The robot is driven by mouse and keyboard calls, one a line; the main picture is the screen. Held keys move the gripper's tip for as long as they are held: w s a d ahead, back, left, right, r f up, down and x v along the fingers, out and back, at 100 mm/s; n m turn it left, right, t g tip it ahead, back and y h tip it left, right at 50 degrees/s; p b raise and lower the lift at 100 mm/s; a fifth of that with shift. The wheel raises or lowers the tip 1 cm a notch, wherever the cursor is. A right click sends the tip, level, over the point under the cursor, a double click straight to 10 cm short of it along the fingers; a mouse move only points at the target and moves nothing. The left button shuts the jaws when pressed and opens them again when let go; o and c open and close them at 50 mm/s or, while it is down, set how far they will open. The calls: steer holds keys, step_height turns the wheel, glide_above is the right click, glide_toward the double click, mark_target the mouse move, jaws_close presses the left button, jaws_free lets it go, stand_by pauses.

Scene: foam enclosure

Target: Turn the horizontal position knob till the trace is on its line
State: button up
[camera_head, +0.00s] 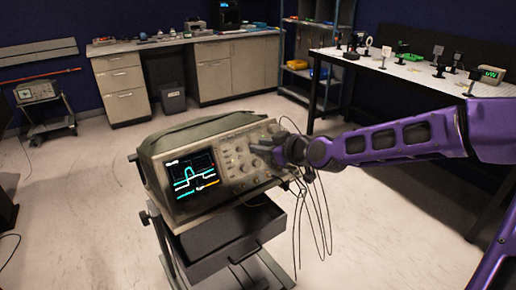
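The oscilloscope (170,215) stands on a cart at the middle, its front panel facing me at an angle. Its lit screen (192,174) shows a cyan pulse trace, a white trace and a short orange mark; whether the trace lies on its line is too small to tell. Several knobs (236,165) sit right of the screen. My purple arm comes in from the right, and my gripper (262,150) is at the right part of the panel, over the knobs there. The arm's end hides its fingertips and the knob in front of them, so I cannot see whether it holds one.
The cart has an open dark drawer (226,246) below the oscilloscope. Thin cables (322,222) hang from the panel's right side. An optics table (415,72) stands at the back right, and cabinets (222,72) line the back wall.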

steer(key=shift+x, duration=0.9)
jaws_close()
